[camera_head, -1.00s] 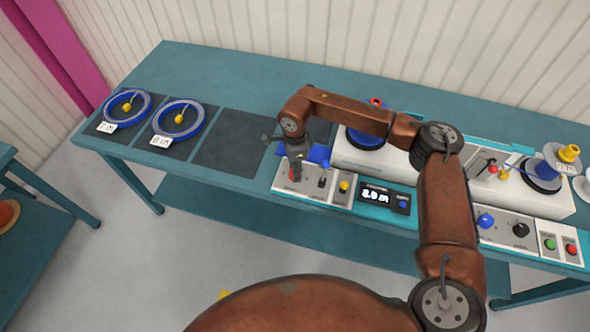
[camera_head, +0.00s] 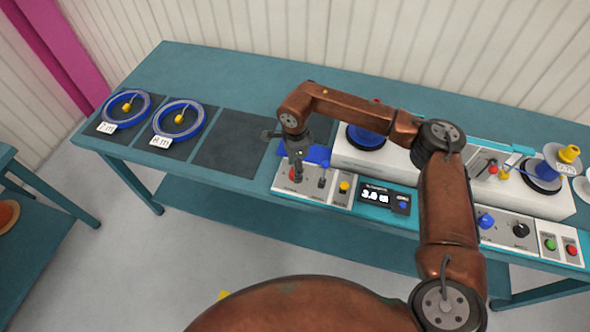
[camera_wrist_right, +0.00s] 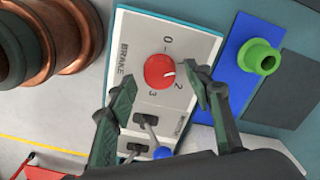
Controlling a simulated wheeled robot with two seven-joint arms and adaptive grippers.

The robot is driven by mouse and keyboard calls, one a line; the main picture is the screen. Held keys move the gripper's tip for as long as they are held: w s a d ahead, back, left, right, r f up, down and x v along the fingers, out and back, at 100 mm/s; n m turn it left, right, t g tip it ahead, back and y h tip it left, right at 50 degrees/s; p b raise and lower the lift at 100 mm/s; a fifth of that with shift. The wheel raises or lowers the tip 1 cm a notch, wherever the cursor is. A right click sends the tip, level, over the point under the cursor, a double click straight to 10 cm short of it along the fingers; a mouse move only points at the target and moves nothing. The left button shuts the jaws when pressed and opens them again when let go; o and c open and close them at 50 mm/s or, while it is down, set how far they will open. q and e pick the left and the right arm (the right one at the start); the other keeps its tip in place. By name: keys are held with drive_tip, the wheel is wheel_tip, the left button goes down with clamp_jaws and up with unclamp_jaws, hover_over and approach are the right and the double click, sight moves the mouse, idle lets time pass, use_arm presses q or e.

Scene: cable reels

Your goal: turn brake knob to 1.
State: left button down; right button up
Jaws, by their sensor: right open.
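The red brake knob (camera_wrist_right: 160,71) is in the upper middle of the wrist view, on a light panel (camera_wrist_right: 134,40) lettered BRAKE. Its white mark points right and slightly down, near the 2; 0 and 3 are also readable, but the 1 is not visible. My right gripper (camera_wrist_right: 166,82) is open, its two fingers spread to either side of the knob with visible gaps. In the head view the gripper (camera_head: 298,174) is over the panel's left end and partly hides the red knob (camera_head: 292,174). My left gripper is not in view.
Two toggle switches and a blue-tipped lever (camera_wrist_right: 162,152) are below the knob in the wrist view. A green cylinder (camera_wrist_right: 259,57) stands on a blue surface to the right. In the head view, a lit display (camera_head: 385,197) is right of the panel, and blue coils (camera_head: 178,119) lie left.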

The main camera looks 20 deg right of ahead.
wheel_tip(320, 180, up, 10)
drive_tip(key=shift+r, duration=0.25)
idle(0.5)
